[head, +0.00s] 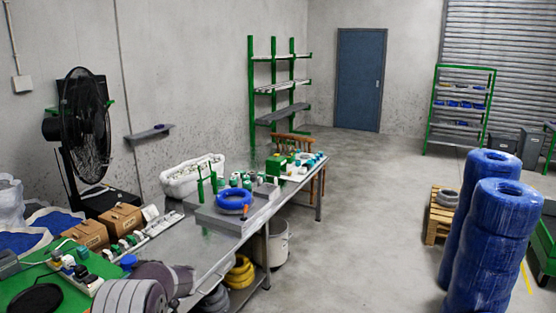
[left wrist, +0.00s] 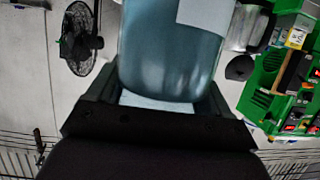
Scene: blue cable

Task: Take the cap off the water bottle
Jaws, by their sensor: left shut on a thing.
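A blue-teal, see-through body with a pale label, which looks like the water bottle (left wrist: 165,55), fills the top middle of the left wrist view. My left gripper (left wrist: 158,98) is shut on it, with one dark finger on each side. The bottle's upper end runs out of the picture, and no cap shows. In the head view I cannot make out the bottle or the left gripper's fingers; only grey rounded arm parts show at the bottom left. My right gripper is in neither view.
A long metal workbench (head: 205,243) holds a blue cable coil (head: 233,199), a white bin (head: 192,175) and cardboard boxes (head: 121,219). A black fan (head: 85,125) stands behind it. Tall blue wrapped coils (head: 492,245) stand at the right.

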